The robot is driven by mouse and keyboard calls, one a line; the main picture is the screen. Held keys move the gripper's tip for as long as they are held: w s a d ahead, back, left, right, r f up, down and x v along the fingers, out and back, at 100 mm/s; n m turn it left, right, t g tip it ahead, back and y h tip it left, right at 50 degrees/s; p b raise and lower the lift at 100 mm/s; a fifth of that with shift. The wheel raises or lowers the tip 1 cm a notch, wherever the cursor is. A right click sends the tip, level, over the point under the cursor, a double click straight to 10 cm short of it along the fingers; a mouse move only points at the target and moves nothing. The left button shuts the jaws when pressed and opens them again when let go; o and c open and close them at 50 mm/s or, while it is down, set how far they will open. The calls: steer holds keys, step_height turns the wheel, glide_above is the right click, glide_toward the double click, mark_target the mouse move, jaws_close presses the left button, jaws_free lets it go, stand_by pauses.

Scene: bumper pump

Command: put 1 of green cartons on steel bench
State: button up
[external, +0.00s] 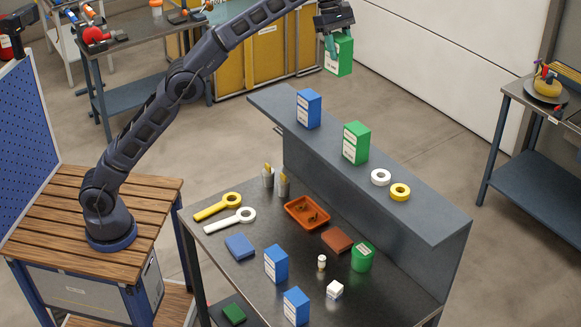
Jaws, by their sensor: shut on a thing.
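My gripper (335,32) is at the top of the external view, shut on a green carton (340,58) with a white label. A second green carton (356,143) stands upright on that shelf. The dark steel bench (300,246) stands below and in front of the shelf, well apart from the held carton. The gripper's fingers are partly hidden by the gripper body.
The shelf also bears a blue carton (308,108), a white ring (380,177) and a yellow ring (400,191).

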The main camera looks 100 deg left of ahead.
steer(key=shift+s+d+r+m, duration=0.25)
steer(key=shift+s+d+m, duration=0.35)
steer(key=shift+s+d, duration=0.25)
steer(key=s+d+m+g+h, duration=0.1)
steer(key=s+d+m+g, duration=0.1)
steer(key=s+d+m, duration=0.35)
steer(key=s+d+m+g+h, duration=0.1)
steer(key=s+d+m, duration=0.15)
steer(key=s, duration=0.65)
steer(key=shift+y, duration=0.3)
steer(key=f, duration=4.1)
steer(key=a+f, duration=0.1)
steer(key=f, duration=2)
steer(key=shift+f, duration=0.15)
steer(key=shift+f, duration=0.55)
steer(key=o, duration=1.2)
steer(key=shift+w, duration=0.1)
